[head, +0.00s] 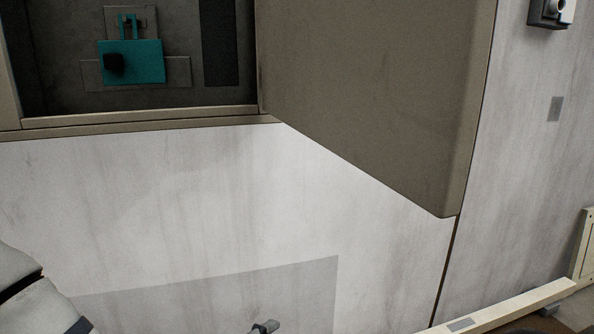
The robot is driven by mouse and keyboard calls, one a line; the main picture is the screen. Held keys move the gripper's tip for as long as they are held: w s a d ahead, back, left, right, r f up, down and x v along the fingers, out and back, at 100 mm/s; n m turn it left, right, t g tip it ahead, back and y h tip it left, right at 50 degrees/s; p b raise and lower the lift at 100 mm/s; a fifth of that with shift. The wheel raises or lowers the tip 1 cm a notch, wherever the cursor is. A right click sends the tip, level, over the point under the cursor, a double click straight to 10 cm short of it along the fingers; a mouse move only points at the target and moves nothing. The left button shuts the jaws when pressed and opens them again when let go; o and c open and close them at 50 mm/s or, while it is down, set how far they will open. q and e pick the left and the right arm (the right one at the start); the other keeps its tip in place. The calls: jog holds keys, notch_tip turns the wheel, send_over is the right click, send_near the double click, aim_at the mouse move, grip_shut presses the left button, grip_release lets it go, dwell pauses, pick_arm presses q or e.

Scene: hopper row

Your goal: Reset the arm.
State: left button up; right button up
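My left arm (40,300) comes in at the lower left corner, with white links and a dark band. A small grey piece at the bottom edge looks like a fingertip of my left gripper (265,327). The rest of that gripper is cut off below the frame, so I cannot see whether it is open or shut, or whether it holds anything. My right arm and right gripper are not in view.
An open recess at the upper left holds a teal block (140,62) with a dark knob. A beige door (375,90) stands open beside it, jutting out over the pale wall panel (200,200). A cream rail (500,308) crosses the lower right. A small device (548,12) hangs top right.

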pick_arm(q)
jog(key=s+a+f+m+g+y+p, duration=0.1)
jog(key=s+a+f+m+g, duration=0.2)
jog(key=s, duration=0.4)
jog(key=s+a+f+m+g+y+p, duration=0.1)
jog(key=s+f+m+g, duration=0.1)
jog(key=s+f, duration=0.4)
jog(key=s+a+f+m+g+y+p, duration=0.1)
jog(key=s+a+f+m+g, duration=0.2)
jog(key=s, duration=0.6)
jog(key=s+a+m+g+y+p, duration=0.1)
jog(key=s+a, duration=0.4)
jog(key=s, duration=0.5)
jog(key=s+a+m+g+y+p, duration=0.1)
jog(key=s+a+m+g, duration=0.3)
jog(key=s, duration=0.6)
jog(key=shift+a+f+g+y, duration=0.4)
jog(key=shift+a+f+y, duration=0.1)
jog(key=shift+y, duration=0.1)
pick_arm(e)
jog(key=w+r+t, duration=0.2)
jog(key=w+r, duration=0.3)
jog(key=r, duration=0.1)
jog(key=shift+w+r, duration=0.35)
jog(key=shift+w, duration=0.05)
